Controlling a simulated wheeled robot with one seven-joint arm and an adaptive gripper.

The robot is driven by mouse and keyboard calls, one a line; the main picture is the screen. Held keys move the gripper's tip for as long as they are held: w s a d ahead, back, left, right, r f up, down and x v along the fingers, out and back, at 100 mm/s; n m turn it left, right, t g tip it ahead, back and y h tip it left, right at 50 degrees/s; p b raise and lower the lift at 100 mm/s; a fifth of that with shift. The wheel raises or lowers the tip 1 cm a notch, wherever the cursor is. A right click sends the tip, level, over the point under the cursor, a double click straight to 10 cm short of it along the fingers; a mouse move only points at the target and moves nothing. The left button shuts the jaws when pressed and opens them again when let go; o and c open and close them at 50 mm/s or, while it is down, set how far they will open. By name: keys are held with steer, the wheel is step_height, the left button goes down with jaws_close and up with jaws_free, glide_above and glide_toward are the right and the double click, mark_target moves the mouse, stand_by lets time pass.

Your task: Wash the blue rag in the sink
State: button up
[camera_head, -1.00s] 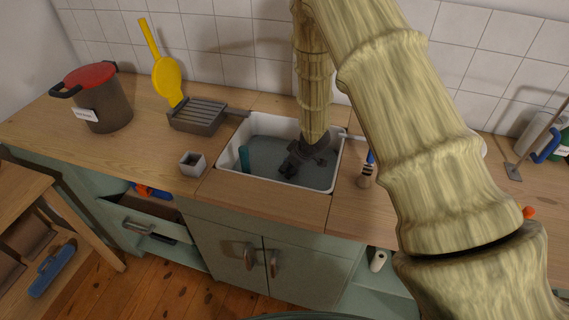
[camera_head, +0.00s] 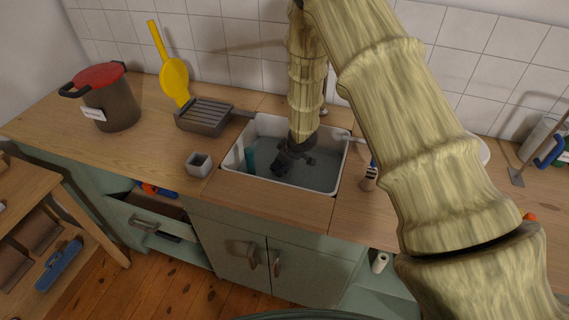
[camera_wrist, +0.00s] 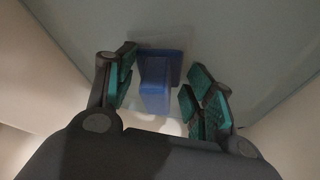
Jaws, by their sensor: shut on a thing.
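The sink (camera_head: 290,184) is a white basin set in the wooden counter, with grey-blue water inside. My gripper (camera_head: 287,163) is down inside the basin, near its middle. In the wrist view my gripper (camera_wrist: 163,80) is shut on the blue rag (camera_wrist: 156,86), which shows as a folded, blocky blue shape between the teal finger pads. In the head view the rag is hidden by the dark gripper. A teal upright thing (camera_head: 249,160) stands against the sink's left side.
A ribbed grey rack (camera_head: 205,118), a yellow paddle-like tool (camera_head: 175,78), a small grey cup (camera_head: 199,164) and a red-lidded pot (camera_head: 108,100) stand left of the sink. A brush (camera_head: 370,177) is close on its right. A drawer (camera_head: 145,222) hangs open below.

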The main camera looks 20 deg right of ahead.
mark_target(294, 172)
steer(key=shift+s+d, duration=0.8)
steer(key=shift+d, duration=0.3)
steer(key=shift+s+d, duration=0.75)
steer(key=shift+d, duration=0.35)
steer(key=shift+w+a+p, duration=0.2)
steer(key=shift+w+a, duration=0.35)
steer(key=shift+a, duration=0.25)
steer(key=shift+w+a+p, duration=0.2)
steer(key=shift+w+a, duration=0.4)
steer(key=shift+a, duration=0.25)
steer(key=shift+w+a+p, duration=0.2)
steer(key=shift+w+a, duration=0.35)
steer(key=shift+a, duration=0.25)
steer(key=shift+s+d+p, duration=0.15)
steer(key=shift+s+d, duration=0.4)
steer(key=shift+d, duration=0.25)
steer(key=shift+s+d+p, duration=0.1)
steer(key=shift+s+d, duration=0.5)
steer(key=shift+d, duration=0.2)
steer(key=shift+s+d+p, duration=0.15)
steer(key=shift+s+d, duration=0.4)
steer(key=shift+d, duration=0.25)
steer(key=shift+w+a, duration=0.6)
steer(key=shift+a, duration=0.2)
steer(key=shift+w+a, duration=0.55)
steer(key=shift+a, duration=0.3)
steer(key=shift+w+a, duration=0.6)
steer(key=shift+a, duration=0.2)
